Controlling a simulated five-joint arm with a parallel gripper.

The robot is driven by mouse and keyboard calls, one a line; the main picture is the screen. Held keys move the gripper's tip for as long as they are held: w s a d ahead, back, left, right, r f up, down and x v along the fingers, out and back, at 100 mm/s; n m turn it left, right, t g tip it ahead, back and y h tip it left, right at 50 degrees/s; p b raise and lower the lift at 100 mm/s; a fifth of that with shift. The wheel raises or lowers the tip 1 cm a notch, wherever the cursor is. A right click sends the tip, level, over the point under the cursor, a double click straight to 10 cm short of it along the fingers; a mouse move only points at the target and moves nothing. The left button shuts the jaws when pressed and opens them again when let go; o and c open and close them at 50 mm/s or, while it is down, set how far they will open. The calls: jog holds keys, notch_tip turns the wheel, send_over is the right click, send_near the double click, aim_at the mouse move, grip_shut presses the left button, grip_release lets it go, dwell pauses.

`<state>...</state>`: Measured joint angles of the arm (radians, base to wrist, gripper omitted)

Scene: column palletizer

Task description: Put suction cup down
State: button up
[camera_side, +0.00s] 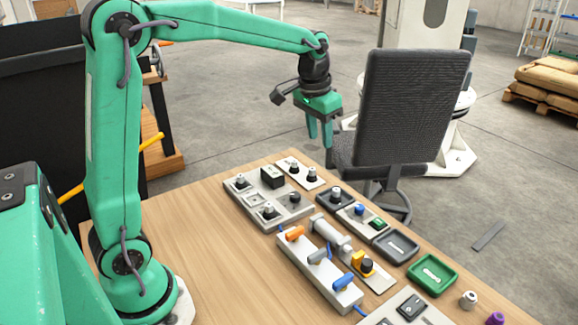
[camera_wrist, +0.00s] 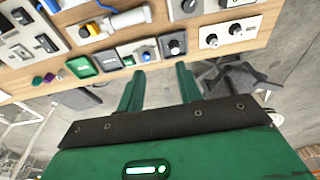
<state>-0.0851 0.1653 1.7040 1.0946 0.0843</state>
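My gripper (camera_side: 320,135) hangs from the arm past the table's far edge, beside the office chair. Its two green fingers are apart with nothing between them; they also show apart in the wrist view (camera_wrist: 160,72). I cannot surely pick out a suction cup. A small purple knob-like piece (camera_side: 495,318) and a pale fitting (camera_side: 468,299) stand at the right of the table in the side view, far from my gripper. The purple piece also shows at the left of the wrist view (camera_wrist: 48,77). A green tray (camera_side: 432,290) and a grey tray (camera_side: 396,260) lie nearby, without a cup in them.
The wooden table (camera_side: 215,275) carries several switch panels, a white block (camera_side: 320,270) with orange, grey and blue handles, and a grey cylinder (camera_side: 330,230). A dark office chair (camera_side: 410,105) stands close to my gripper. Bare table lies to the left of the panels.

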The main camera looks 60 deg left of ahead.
jog(key=s+d+t, duration=0.1)
jog(key=s+d, duration=0.1)
jog(key=s, duration=0.9)
jog(key=s+d+t, duration=0.2)
jog(key=s, duration=0.9)
jog(key=shift+s+t, duration=0.3)
jog(key=shift+s, duration=0.1)
